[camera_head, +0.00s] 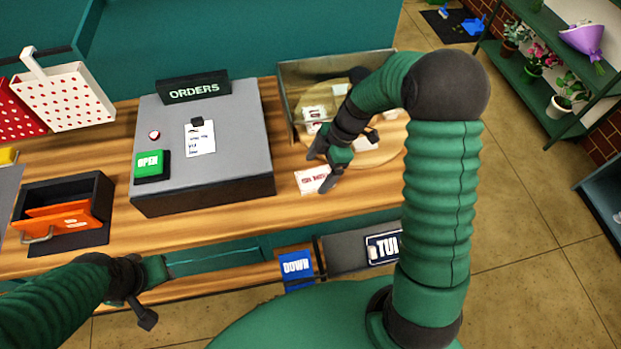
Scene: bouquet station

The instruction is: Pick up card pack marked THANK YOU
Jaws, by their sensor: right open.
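A white card pack (309,180) with red lettering lies on the wooden counter, at the front left of the round turntable. Its lettering is too small to read for certain. My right gripper (322,170) is open at the pack's right end, and one finger covers part of it. More small white packs (314,113) sit on the round wooden turntable (372,155) behind, partly hidden by my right arm. None of their markings can be read. My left gripper (148,295) hangs at the counter's front edge, away from the packs. Its jaw state is unclear.
A clear-walled case (290,80) stands around the back of the turntable. A grey order stand (235,150) with a green OPEN button (150,163) is left of the pack. A blue DOWN button (296,267) and a TURN sign (383,248) are below the counter's front.

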